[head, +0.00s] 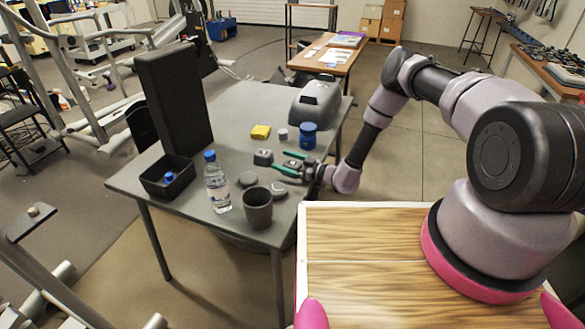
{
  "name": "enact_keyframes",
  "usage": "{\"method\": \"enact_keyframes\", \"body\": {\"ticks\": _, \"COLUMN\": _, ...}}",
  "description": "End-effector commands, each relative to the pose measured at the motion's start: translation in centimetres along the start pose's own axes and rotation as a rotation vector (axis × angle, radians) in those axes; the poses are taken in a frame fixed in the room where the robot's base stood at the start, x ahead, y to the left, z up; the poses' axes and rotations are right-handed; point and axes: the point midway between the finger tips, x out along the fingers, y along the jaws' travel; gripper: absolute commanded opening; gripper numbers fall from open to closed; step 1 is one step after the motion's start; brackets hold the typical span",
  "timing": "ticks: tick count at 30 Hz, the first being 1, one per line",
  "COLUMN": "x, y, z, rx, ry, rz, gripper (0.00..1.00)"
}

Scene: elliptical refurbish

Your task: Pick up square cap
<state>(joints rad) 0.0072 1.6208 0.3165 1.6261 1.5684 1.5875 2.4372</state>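A small grey block with a pale top (263,157), which looks like the square cap, sits on the grey table. My gripper (279,161) reaches in from the right, low over the table. Its two teal fingers are spread apart and point left toward the block. The block appears just beyond the fingertips, not between them. I cannot tell whether anything small lies between the fingers.
Round grey discs (247,179), a dark cup (257,208), a water bottle (216,186) and a black bin (168,178) stand in front. Behind are a yellow object (260,132), small pale cylinder (283,134), blue jar (308,136), grey machine (316,103) and tall black box (176,98).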

Motion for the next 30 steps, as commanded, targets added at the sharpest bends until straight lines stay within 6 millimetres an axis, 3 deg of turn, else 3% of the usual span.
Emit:
{"method": "enact_keyframes", "body": {"ticks": 1, "x": 0.0, "y": 0.0, "z": 0.0, "rx": 0.0, "ry": 0.0, "rz": 0.0, "gripper": 0.85}}
{"method": "enact_keyframes", "body": {"ticks": 6, "x": 0.0, "y": 0.0, "z": 0.0, "rx": 0.0, "ry": 0.0, "rz": 0.0, "gripper": 0.2}}
{"method": "enact_keyframes", "body": {"ticks": 19, "x": -0.3, "y": 0.0, "z": -0.6, "rx": 0.001, "ry": -0.001, "rz": 0.001, "gripper": 0.18}}
{"method": "enact_keyframes", "body": {"ticks": 23, "x": -2.0, "y": 0.1, "z": -0.5, "rx": 0.001, "ry": -0.002, "rz": 0.002, "gripper": 0.18}}
{"method": "enact_keyframes", "body": {"ticks": 30, "x": -6.7, "y": 0.1, "z": -0.5, "rx": 0.003, "ry": -0.002, "rz": 0.003, "gripper": 0.18}}
